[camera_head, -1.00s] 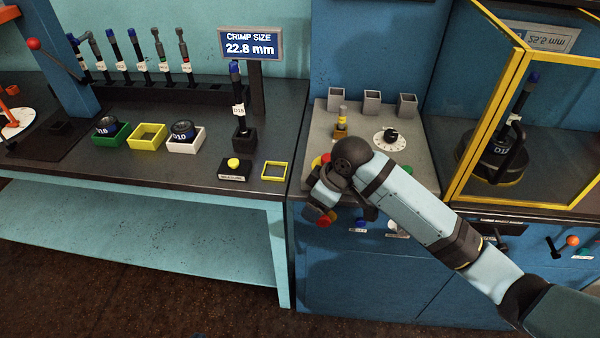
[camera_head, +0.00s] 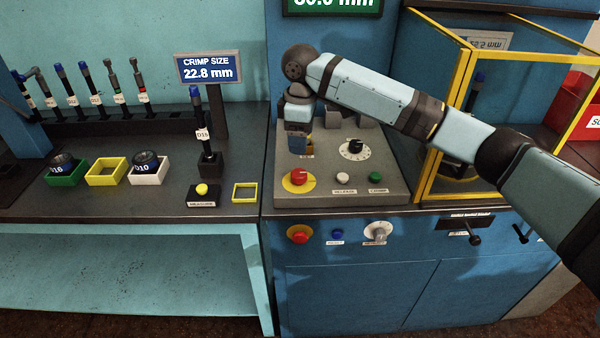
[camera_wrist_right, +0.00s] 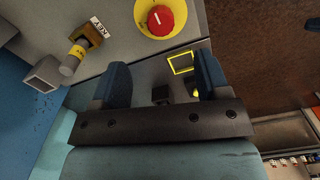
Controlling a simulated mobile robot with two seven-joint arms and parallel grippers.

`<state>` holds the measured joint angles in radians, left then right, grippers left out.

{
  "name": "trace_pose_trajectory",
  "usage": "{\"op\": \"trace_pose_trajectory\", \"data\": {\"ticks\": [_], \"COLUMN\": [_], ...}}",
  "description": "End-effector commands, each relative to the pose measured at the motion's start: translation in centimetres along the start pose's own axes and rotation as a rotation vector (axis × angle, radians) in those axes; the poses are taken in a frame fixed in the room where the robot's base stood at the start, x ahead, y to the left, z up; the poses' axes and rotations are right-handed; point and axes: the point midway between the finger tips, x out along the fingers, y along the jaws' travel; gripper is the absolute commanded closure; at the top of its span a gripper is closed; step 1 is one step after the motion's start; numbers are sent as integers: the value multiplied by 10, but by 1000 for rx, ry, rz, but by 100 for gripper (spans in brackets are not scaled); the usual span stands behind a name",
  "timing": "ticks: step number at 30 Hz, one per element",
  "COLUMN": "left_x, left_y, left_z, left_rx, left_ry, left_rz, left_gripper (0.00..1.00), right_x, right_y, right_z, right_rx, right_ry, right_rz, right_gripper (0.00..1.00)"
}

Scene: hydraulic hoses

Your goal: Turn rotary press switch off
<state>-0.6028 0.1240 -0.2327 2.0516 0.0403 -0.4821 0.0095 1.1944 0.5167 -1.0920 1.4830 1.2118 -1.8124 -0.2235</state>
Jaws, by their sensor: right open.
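A rotary switch with a grey handle on a round white plate (camera_head: 378,233) sits on the blue front panel of the press. A black dial knob (camera_head: 354,148) on a white scale sits on the grey console top. I cannot tell which of them the task means. My right gripper (camera_head: 299,143) hangs over the left part of the console top, behind the red knob. In the right wrist view its two blue fingers (camera_wrist_right: 162,80) stand apart with nothing between them. My left gripper is not in view.
A red knob on a yellow disc (camera_head: 298,178), a white button (camera_head: 342,178) and a green button (camera_head: 375,177) are on the console. A red button (camera_head: 299,234) and a blue button (camera_head: 337,234) are on the front panel. A yellow-framed enclosure (camera_head: 440,120) stands right.

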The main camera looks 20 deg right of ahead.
Motion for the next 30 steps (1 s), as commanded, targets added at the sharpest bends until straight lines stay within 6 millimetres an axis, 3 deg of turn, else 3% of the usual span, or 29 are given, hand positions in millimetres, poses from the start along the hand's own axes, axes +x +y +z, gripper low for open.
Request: {"op": "trace_pose_trajectory", "data": {"ticks": [9,15,28,30], "left_x": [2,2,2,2], "left_y": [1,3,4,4], "left_z": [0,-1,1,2], "left_rx": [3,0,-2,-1], "left_ry": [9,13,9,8], "left_rz": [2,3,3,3], "left_gripper": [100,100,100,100], "right_x": [70,97,108,107], "right_y": [0,0,0,0], "right_z": [1,0,0,0], "right_rx": [1,1,0,0], "right_ry": [-2,0,1,1], "right_rz": [-1,0,1,1], "right_gripper": [31,31,31,45]}}
